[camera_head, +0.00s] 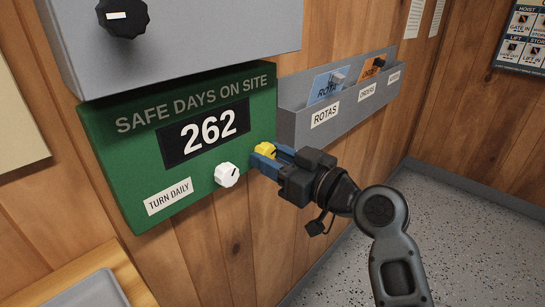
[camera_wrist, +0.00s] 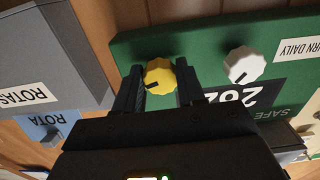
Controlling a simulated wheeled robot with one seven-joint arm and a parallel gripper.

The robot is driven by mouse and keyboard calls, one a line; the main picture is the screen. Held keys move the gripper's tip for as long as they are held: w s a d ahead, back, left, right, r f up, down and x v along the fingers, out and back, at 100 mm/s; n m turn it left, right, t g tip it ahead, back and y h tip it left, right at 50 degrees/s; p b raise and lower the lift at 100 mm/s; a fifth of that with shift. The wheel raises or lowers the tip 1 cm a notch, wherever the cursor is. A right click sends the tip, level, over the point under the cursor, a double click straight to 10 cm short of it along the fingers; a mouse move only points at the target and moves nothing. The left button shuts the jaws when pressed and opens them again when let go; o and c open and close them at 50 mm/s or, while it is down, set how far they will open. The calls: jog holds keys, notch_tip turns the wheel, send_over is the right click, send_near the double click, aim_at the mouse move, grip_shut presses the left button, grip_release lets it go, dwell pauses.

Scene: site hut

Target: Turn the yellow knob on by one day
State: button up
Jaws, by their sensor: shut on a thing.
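The yellow knob (camera_head: 265,150) sits at the right edge of the green "SAFE DAYS ON SITE" board (camera_head: 115,175). The board's display (camera_head: 208,131) reads 262. My gripper (camera_head: 262,157) is at the yellow knob, with its blue fingers shut on it. In the wrist view the yellow knob (camera_wrist: 159,77) lies between my two dark fingers, one on each side. A dark pointer mark shows on the knob's face. A white knob (camera_head: 227,175) is on the board, to the left of and below the yellow one, and my gripper is apart from it.
A grey rack (camera_head: 290,125) labelled ROTAS hangs just right of the board, close to my gripper. A grey box with a black knob (camera_head: 122,17) is above the board. A ledge (camera_head: 120,270) stands at the lower left. Open speckled floor (camera_head: 450,230) lies at the right.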

jog(key=m+p, duration=0.1)
jog(key=m, duration=0.2)
jog(key=shift+m, duration=0.4)
jog(key=shift+s+m+p, duration=0.1)
jog(key=shift+m+p, duration=0.35)
jog(key=shift+m, duration=0.85)
jog(key=o, duration=1.1)
jog(key=shift+c, duration=0.2)
jog(key=v, duration=0.7)
jog(key=shift+s+d+b, duration=0.25)
jog(key=shift+d+b, duration=0.05)
